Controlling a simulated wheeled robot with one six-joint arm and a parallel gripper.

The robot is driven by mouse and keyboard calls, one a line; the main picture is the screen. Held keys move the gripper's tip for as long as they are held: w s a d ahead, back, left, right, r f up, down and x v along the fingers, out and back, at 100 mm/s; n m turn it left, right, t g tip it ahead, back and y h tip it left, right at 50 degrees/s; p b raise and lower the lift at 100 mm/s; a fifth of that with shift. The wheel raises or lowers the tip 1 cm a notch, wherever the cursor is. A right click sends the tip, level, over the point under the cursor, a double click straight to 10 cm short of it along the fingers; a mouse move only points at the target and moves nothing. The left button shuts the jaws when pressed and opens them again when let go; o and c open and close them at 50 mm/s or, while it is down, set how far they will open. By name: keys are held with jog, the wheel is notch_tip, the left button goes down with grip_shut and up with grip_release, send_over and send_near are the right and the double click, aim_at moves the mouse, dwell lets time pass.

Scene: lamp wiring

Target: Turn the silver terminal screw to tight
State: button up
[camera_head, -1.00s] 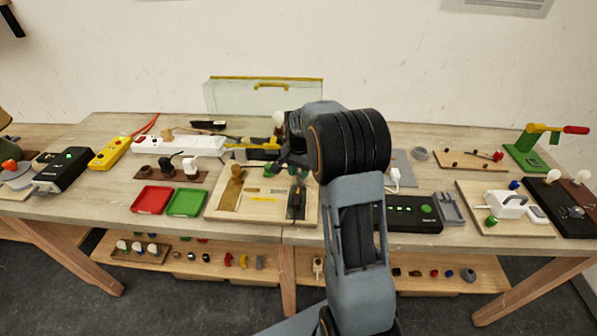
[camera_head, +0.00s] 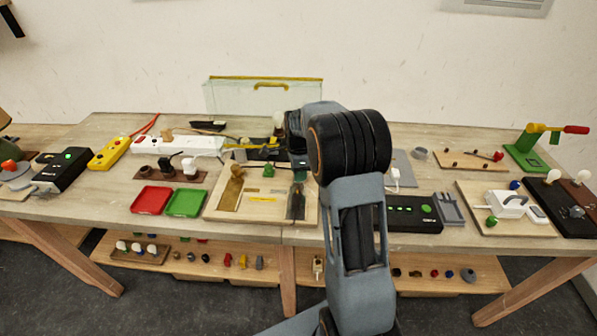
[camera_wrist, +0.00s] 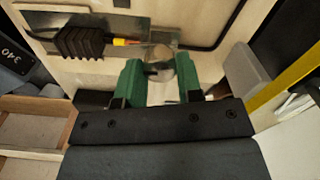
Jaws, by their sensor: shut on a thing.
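In the wrist view, the two green fingers of my gripper (camera_wrist: 158,70) point at the board, close on either side of a small round silver piece (camera_wrist: 159,55). The gripper is shut on this piece, which looks like the silver terminal screw. Its slot or thread and how tight it sits cannot be made out. In the head view, my gripper (camera_head: 299,172) is over the right part of the pale wooden board (camera_head: 222,214). My arm partly hides it, and the screw cannot be seen there.
In the wrist view, a black ribbed block (camera_wrist: 80,43) with a red and yellow end lies left of the fingers. A yellow strip (camera_wrist: 285,80) is at the right. In the head view, red (camera_head: 152,200) and green (camera_head: 185,203) trays stand left of the board.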

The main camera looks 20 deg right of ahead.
jog(key=shift+m, duration=0.7)
jog(key=o, duration=0.9)
jog(key=shift+r, duration=0.1)
notch_tip(320, 180, up, 14)
jog(key=shift+f, duration=0.15)
dwell(0.5)
